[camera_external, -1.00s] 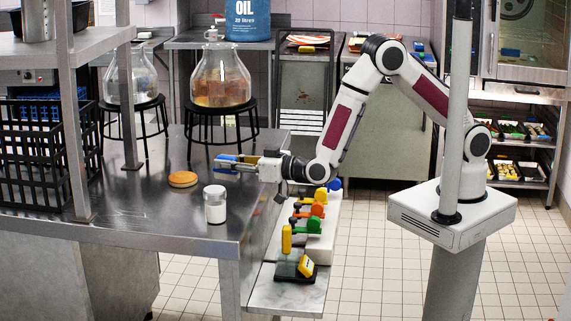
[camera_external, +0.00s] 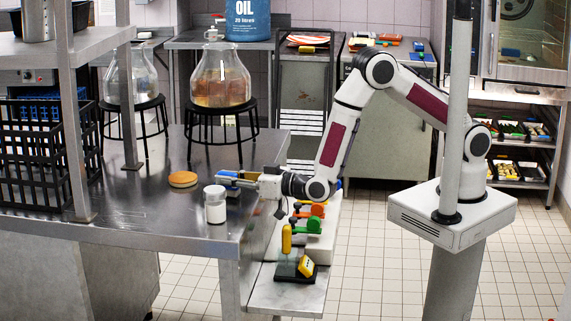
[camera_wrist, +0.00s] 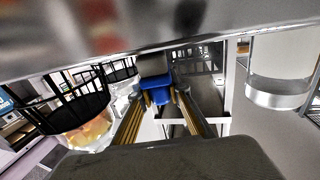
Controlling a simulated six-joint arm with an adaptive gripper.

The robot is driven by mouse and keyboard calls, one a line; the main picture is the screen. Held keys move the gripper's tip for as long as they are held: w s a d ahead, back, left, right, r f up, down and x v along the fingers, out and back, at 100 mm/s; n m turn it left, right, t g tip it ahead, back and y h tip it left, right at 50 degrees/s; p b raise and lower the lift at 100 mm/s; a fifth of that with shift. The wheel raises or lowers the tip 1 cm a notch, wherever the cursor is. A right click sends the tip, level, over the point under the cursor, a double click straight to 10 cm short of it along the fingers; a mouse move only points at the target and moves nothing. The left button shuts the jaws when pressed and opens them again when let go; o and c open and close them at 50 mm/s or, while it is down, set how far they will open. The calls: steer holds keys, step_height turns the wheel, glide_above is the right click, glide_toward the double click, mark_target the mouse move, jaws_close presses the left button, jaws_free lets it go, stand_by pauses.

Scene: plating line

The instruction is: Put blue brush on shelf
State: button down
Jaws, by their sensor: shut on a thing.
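My gripper (camera_external: 232,181) is low over the steel table, with its fingers pointing left. It is shut on the blue brush, whose blue part (camera_wrist: 158,82) shows between the yellow-edged fingers in the wrist view. In the outside view the brush (camera_external: 228,174) is small and partly hidden by the fingers. I cannot tell whether it touches the table. A steel shelf (camera_external: 25,48) stands on posts over the table at the left, apart from the gripper.
A white jar (camera_external: 215,206) stands close in front of the gripper, and a round tan lid (camera_external: 183,179) lies to its left. Glass vessels stand on black stools (camera_external: 222,103) behind. A black crate (camera_external: 35,150) is at the left. Coloured tools (camera_external: 310,220) line the right edge.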

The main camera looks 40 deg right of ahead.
steer(key=shift+f, duration=0.35)
steer(key=shift+f, duration=0.2)
steer(key=c, duration=1.9)
jaws_free()
steer(key=shift+f+v, duration=0.15)
steer(key=shift+v, duration=1.8)
steer(key=shift+f+v, duration=0.2)
steer(key=shift+v, duration=1.75)
steer(key=o, duration=0.8)
